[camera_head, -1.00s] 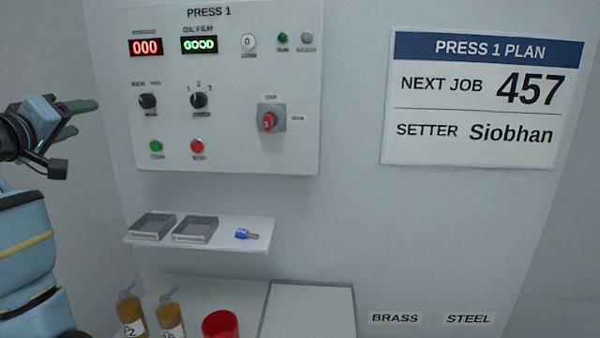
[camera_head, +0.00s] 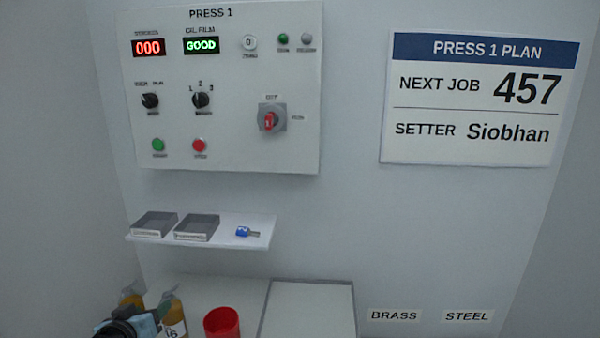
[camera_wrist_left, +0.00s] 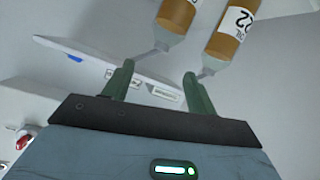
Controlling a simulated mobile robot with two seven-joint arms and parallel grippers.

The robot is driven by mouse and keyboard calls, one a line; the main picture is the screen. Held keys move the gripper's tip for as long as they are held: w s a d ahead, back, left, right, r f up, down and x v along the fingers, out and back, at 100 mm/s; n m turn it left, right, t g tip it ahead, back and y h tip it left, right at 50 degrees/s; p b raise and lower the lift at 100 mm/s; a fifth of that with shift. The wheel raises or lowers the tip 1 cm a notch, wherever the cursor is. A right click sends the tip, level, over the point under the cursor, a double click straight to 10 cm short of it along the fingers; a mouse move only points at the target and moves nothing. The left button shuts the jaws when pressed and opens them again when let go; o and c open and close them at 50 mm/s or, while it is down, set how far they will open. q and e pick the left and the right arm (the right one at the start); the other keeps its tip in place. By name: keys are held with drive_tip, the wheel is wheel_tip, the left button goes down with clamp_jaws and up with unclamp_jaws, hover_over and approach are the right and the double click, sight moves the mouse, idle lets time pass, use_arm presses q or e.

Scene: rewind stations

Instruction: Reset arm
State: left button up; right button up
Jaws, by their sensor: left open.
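My left arm shows at the bottom left of the head view, low in front of the amber bottles. In the left wrist view my left gripper (camera_wrist_left: 158,82) is open, its two green fingers apart with nothing held between them. Two amber bottles with pale nozzles, one bottle (camera_wrist_left: 225,28) labelled 22, appear beyond the fingertips. I cannot tell whether the fingers touch the nozzles. My right gripper is in neither view.
The Press 1 panel (camera_head: 222,120) hangs on the wall, reading 000 and GOOD. Below it a shelf (camera_head: 222,233) holds two grey trays and a blue key-like item (camera_head: 247,231). A red cup (camera_head: 221,323) stands lower. A plan sign (camera_head: 480,145) hangs at right.

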use_arm(q)
drive_tip(key=s+d+f+m+g, duration=0.1)
drive_tip(key=s+d+f, duration=0.2)
drive_tip(key=s+f, duration=0.45)
drive_tip(key=s+d+f+m+g, duration=0.1)
drive_tip(key=s+d+f+m, duration=0.15)
drive_tip(key=s+f, duration=0.5)
drive_tip(key=s+d+f+m+g+h, duration=0.1)
drive_tip(key=s+d+f, duration=0.2)
drive_tip(key=s, duration=0.6)
drive_tip(key=s+d+f+g+h, duration=0.1)
drive_tip(key=s+d+f, duration=0.3)
drive_tip(key=s+f, duration=0.3)
drive_tip(key=s, duration=0.2)
drive_tip(key=shift+s+d+f+m, duration=0.15)
drive_tip(key=shift+s+f+m, duration=0.1)
drive_tip(key=shift+s+m, duration=0.1)
